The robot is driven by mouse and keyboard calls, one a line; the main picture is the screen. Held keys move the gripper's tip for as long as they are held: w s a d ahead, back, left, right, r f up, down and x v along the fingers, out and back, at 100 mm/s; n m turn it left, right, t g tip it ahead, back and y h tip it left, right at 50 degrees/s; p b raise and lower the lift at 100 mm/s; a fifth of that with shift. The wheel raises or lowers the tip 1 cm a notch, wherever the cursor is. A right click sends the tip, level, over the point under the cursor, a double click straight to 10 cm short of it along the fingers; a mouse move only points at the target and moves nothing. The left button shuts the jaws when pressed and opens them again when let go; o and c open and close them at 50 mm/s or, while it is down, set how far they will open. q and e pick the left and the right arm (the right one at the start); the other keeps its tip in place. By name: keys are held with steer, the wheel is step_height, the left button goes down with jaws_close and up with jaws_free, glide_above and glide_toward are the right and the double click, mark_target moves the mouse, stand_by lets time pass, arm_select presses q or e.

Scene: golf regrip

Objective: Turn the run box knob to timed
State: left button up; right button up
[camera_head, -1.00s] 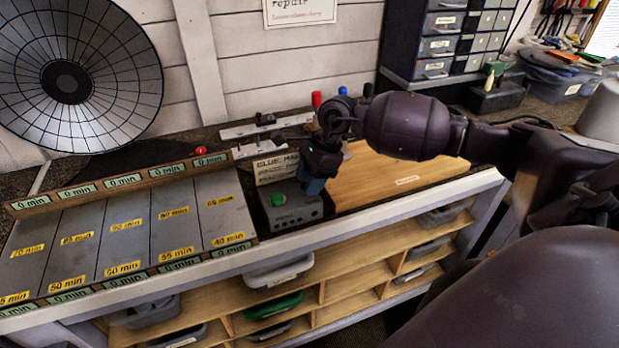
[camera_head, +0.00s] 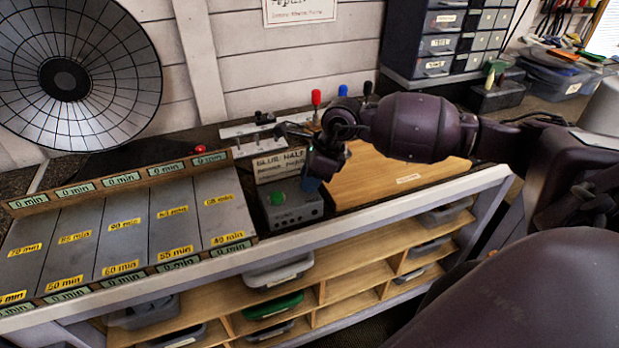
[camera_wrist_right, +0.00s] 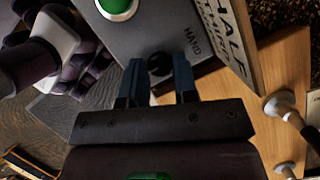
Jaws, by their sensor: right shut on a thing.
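The run box (camera_head: 293,211) is a small grey box on the bench with a green button (camera_head: 279,198) on top. In the right wrist view the box (camera_wrist_right: 150,38) shows the word HAND beside its black knob (camera_wrist_right: 160,66). My right gripper (camera_head: 312,184) reaches down onto the box's right part. In the right wrist view its two blue fingers (camera_wrist_right: 158,80) are shut on the knob, one on each side. The knob's pointer and any "timed" mark cannot be made out. My left gripper is not in view.
A sign (camera_head: 280,165) stands right behind the box. A wooden board (camera_head: 390,180) lies to the right, and a rack of grey slots with minute labels (camera_head: 125,225) is to the left. Red and blue handled tools (camera_head: 316,98) stand behind. The bench's front edge is close.

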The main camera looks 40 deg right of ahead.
stand_by(0.4)
steer(key=o, duration=0.9)
steer(key=shift+r, duration=0.1)
steer(key=v, duration=1)
steer(key=shift+s+d+r+b, duration=0.15)
steer(key=shift+s+r+b, duration=0.05)
steer(key=shift+r+b, duration=0.1)
